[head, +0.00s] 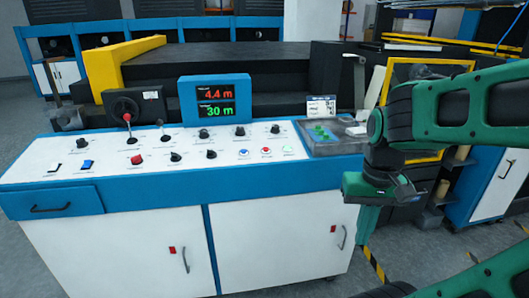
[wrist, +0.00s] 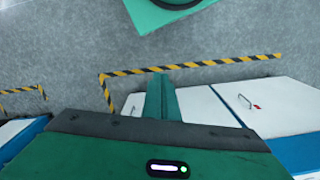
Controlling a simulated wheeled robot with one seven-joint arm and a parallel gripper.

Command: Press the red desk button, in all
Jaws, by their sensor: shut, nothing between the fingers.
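The control desk (head: 110,185) has a white sloped top and a blue front edge. The red button is not visible in the wrist view.
A display (head: 215,100) on the desk reads 4.4 m and 30 m. Knobs and a lever (head: 128,120) stand up from the panel. A clear-covered box (head: 335,137) is at the desk's right end. Yellow-black tape (wrist: 190,67) marks the open grey floor.

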